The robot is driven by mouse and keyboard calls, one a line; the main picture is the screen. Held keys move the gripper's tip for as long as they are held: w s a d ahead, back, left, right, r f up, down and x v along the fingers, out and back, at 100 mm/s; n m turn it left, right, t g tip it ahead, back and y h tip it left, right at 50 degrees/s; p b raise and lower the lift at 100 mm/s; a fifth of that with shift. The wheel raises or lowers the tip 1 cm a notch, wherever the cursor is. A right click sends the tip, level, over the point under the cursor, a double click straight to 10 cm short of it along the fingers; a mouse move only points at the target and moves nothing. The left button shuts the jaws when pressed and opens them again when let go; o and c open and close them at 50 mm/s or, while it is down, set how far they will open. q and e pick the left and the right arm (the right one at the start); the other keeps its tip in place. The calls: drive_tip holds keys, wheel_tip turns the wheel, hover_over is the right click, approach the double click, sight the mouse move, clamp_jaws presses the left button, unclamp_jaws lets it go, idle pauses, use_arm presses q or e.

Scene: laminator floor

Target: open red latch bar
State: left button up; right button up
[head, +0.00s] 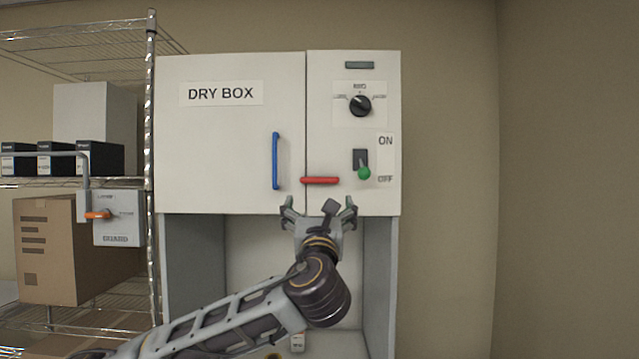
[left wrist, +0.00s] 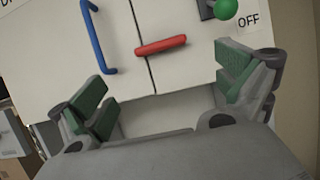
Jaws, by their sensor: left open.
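The red latch bar (head: 320,180) lies level across the seam between the dry box door (head: 222,140) and the control panel on its right. It also shows in the left wrist view (left wrist: 161,45), slightly tilted by the camera angle. My left gripper (head: 319,203) is open and empty, just below the bar in the head view. In the left wrist view its green-padded fingers (left wrist: 170,85) are spread wide, with the bar beyond them and nothing between them. My right gripper is not in view.
A blue vertical handle (head: 275,161) is on the door, left of the bar. A green-tipped switch (head: 363,172) and a black knob (head: 360,105) are on the panel. Wire shelves with a cardboard box (head: 45,250) and a guard lever (head: 98,215) stand left. An open bay lies below the door.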

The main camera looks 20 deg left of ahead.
sight(319, 183)
use_arm(q)
drive_tip(key=shift+p+x, duration=2.05)
drive_tip(key=shift+x, duration=4.55)
drive_tip(key=shift+c, duration=0.3)
drive_tip(key=c, duration=0.6)
drive_tip(key=shift+c, duration=0.2)
